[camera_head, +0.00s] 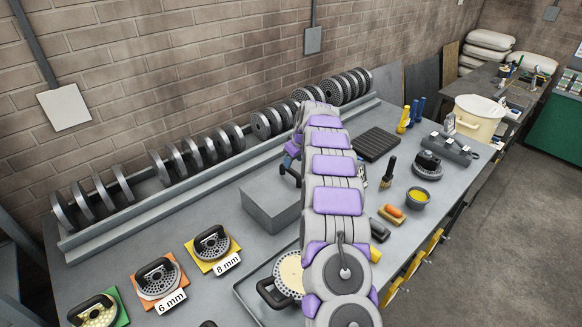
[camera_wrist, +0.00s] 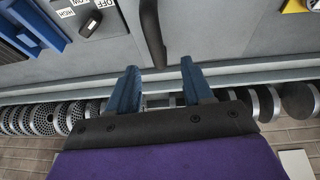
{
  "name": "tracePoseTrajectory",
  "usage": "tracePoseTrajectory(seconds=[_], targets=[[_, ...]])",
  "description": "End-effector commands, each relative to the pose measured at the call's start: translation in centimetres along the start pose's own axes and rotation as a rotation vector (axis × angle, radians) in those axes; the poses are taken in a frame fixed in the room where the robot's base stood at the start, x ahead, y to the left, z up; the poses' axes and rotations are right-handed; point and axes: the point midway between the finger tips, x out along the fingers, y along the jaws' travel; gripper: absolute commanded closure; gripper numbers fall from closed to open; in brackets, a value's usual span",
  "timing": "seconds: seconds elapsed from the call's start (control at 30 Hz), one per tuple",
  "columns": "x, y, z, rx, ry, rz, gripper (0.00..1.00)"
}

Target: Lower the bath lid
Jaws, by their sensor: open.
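A grey box-like unit (camera_head: 270,200), which looks like the bath, stands mid-bench, its right part hidden behind my arm. In the wrist view a grey surface (camera_wrist: 215,40) carries a dark curved handle (camera_wrist: 152,30); this looks like the lid, but its angle cannot be told. A switch (camera_wrist: 88,22) marked OFF and HIGH shows left of it. Contact cannot be made out. In the head view my gripper (camera_head: 290,155) is partly hidden, near the far side of the unit.
A rack of metal discs (camera_head: 200,155) runs along the brick wall behind. Dies on coloured pads (camera_head: 160,275) lie at front left.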

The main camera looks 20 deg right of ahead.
Motion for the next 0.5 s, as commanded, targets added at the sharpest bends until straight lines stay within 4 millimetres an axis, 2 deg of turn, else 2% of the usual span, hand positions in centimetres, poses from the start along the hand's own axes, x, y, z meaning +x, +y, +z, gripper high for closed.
tracePoseTrajectory(seconds=[0.1, 0.3, 0.5], targets=[[-2.6, 0.1, -0.2, 0.0, 0.007, 0.003, 0.49], [-6.5, 0.1, -0.1, 0.0, 0.003, 0.001, 0.49], [-9.0, 0.1, -0.1, 0.0, 0.002, -0.001, 0.49]])
